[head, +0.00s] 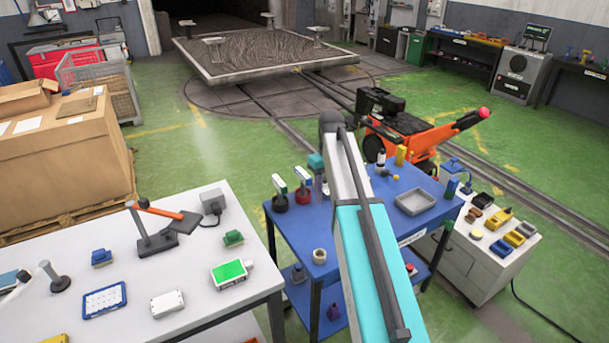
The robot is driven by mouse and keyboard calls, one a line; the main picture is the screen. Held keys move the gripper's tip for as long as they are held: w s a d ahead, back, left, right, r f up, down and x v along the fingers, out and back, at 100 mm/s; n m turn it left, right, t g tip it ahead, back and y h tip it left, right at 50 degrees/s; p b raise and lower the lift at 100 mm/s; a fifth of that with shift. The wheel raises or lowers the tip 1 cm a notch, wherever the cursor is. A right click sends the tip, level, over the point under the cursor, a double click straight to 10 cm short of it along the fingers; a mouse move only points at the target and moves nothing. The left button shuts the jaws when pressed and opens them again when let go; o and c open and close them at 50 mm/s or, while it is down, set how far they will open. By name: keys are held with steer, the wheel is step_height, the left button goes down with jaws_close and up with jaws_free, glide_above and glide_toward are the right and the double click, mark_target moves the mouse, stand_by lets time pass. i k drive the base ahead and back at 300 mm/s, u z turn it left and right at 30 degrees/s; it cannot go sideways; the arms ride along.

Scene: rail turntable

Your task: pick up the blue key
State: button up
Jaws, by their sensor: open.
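I cannot make out a blue key for certain in the head view. My arm rises over the blue cart (290,228) and bends at the top. My gripper (319,188) seems to be the small part below the teal wrist, over the cart's far left. It is open, mostly hidden behind my arm, and its fingers are hard to see.
The white table (190,270) at left holds a stand with an orange handle (161,211), a green-screened device (230,271) and a blue-framed panel (104,300). A grey tray (415,202) sits on the cart. A white cabinet (477,262) stands at right, an orange machine (400,135) behind.

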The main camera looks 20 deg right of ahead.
mark_target(306, 180)
steer(key=i, duration=0.85)
steer(key=u, duration=0.05)
